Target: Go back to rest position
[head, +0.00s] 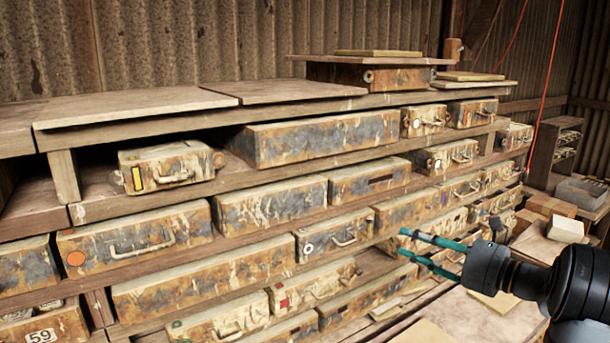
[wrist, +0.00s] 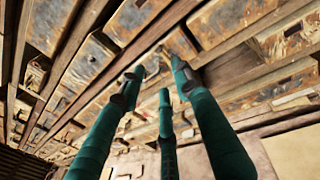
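My gripper (head: 404,242) is at the right of the head view, in front of the shelf rack. Its teal fingers point left toward the lower shelves and stand apart, with nothing seen between them. In the wrist view my gripper (wrist: 160,85) shows three teal fingers spread apart, with shelf boards and worn boxes behind them. Whether the fingertips touch any box cannot be told.
A wooden shelf rack (head: 330,105) holds several rusty, paint-spotted boxes, such as a long box (head: 315,138) and a box with a yellow label (head: 168,166). Boards and tiles lie on a worktop (head: 470,312) below my arm. A red cord (head: 549,80) hangs at the right.

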